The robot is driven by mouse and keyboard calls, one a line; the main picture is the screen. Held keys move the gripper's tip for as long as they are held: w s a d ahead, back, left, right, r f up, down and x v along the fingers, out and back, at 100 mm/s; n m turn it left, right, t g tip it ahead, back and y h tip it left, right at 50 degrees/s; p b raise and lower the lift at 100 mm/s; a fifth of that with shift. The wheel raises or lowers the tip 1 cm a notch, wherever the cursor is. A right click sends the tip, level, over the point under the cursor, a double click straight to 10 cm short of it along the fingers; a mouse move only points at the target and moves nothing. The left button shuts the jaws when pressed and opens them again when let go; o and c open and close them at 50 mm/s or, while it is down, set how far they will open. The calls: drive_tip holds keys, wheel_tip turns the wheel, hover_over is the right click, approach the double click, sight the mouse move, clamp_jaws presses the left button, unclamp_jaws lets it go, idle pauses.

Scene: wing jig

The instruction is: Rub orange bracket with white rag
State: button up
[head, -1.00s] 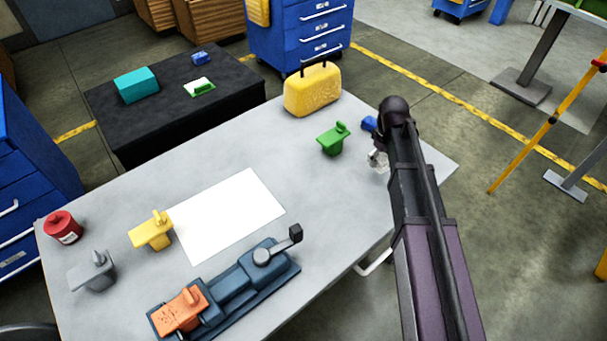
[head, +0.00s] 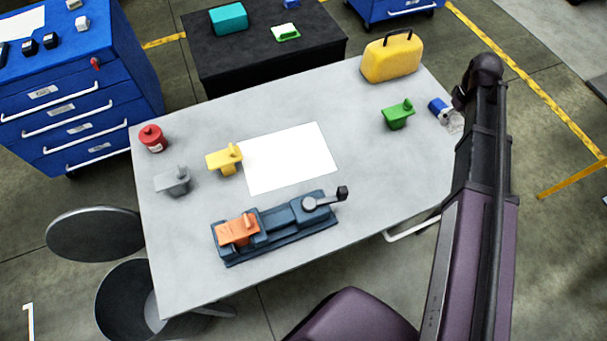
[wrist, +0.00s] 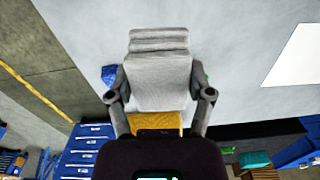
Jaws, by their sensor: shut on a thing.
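The orange bracket (head: 237,231) sits at the left end of a dark blue vise-like fixture (head: 287,229), near the front edge of the grey table. The white rag (wrist: 158,70) is a folded, layered pad. In the wrist view my gripper (wrist: 160,92) is shut on it, with a finger on each side. In the head view my gripper (head: 457,121) is at the table's right end, mostly hidden behind my arm and well apart from the orange bracket.
A green bracket (head: 398,115) and a blue item (head: 437,107) are near my gripper. A yellow case (head: 391,59) stands behind them. A white sheet (head: 290,157), yellow bracket (head: 224,159), grey bracket (head: 173,181) and red can (head: 153,139) occupy the middle and left. The front right tabletop is clear.

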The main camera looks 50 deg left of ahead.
sight(454, 117)
wheel_tip(454, 117, up, 7)
drive_tip(key=p, duration=0.5)
drive_tip(key=shift+p, duration=0.4)
